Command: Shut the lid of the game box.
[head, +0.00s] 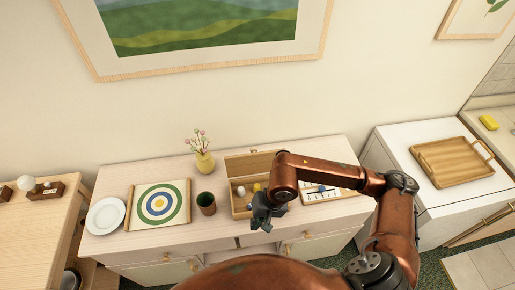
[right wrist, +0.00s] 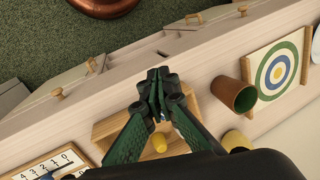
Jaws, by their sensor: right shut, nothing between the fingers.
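The game box (head: 236,212) is a light wooden box on the sideboard, with its lid (head: 248,163) standing open at the back, toward the wall. A whitish piece and a yellow piece (head: 257,187) show inside it. My right gripper (head: 262,226) is shut and empty, over the front right part of the box, and my arm hides the box's right side. In the right wrist view the shut fingers (right wrist: 158,76) cover part of the box (right wrist: 104,130), and a yellow piece (right wrist: 159,142) shows beside them. I cannot tell if the fingers touch the box. My left gripper is not in view.
On the sideboard (head: 150,248) stand a green-brown cup (head: 206,204) left of the box, a target board (head: 158,204), a white plate (head: 105,216) and a yellow vase (head: 204,163). A numbered board (head: 322,196) lies to the right. A wooden tray (head: 450,165) is on the white cabinet.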

